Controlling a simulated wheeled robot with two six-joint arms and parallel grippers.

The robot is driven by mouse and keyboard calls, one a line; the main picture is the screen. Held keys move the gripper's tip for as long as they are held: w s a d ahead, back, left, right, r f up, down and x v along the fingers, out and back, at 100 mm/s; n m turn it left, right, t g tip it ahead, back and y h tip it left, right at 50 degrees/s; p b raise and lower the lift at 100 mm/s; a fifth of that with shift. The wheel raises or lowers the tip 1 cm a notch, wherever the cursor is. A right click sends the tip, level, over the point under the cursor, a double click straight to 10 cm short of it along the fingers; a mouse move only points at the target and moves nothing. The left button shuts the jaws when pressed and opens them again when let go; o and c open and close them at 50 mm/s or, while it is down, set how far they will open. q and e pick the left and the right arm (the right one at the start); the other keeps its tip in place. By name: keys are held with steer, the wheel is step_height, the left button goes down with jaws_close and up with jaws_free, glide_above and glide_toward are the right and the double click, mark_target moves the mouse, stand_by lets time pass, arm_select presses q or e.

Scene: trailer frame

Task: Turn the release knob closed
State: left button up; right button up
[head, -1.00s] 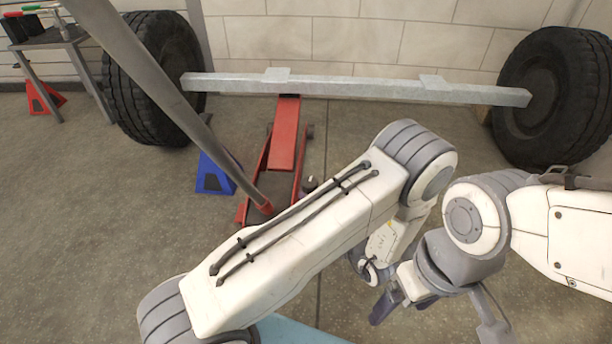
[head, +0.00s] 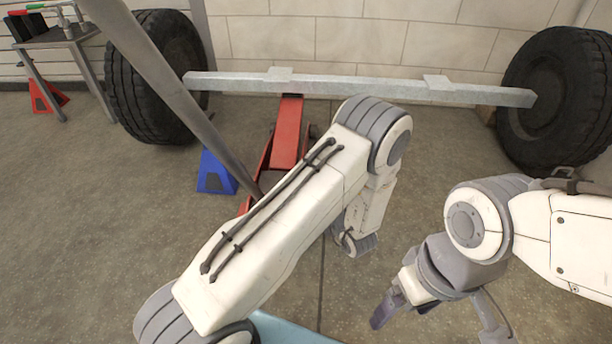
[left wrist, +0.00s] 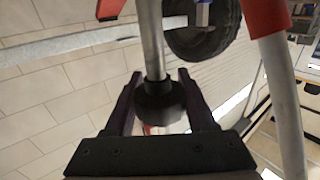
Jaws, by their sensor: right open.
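My left arm covers the near part of the jack and hides my left gripper there. In the left wrist view a black round knob (left wrist: 159,101) on a metal rod lies between the two dark fingers of my left gripper (left wrist: 159,78). I cannot tell whether the fingers touch it. My right gripper (head: 437,328) is open and empty over the floor at the lower right.
The grey axle beam (head: 360,86) runs between two black tires (head: 150,90) at the back. A blue stand (head: 215,175) is left of the jack. A red stand (head: 47,95) is near a small table (head: 55,38) at the far left.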

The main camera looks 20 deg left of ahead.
arm_select(q)
jaws_close()
steer(key=shift+w+d+f+m+t+h+p, duration=0.15)
steer(key=shift+d+m+t+h+p, duration=0.25)
steer(key=shift+m+t+h+p, duration=1.1)
steer(key=shift+w+d+r+m+t+h+p, duration=0.1)
steer(key=shift+w+d+m+t+h, duration=0.4)
steer(key=shift+m+h, duration=2.05)
steer(key=shift+s+d+f+m+t+h+p, duration=0.2)
steer(key=shift+m+t+h+p, duration=0.8)
steer(key=shift+h, duration=1.95)
steer(key=shift+w+r+t, duration=0.1)
steer(key=shift+r+t, duration=0.1)
steer(key=shift+t, duration=0.1)
steer(key=shift+d, duration=0.1)
steer(key=o, duration=1.3)
jaws_free()
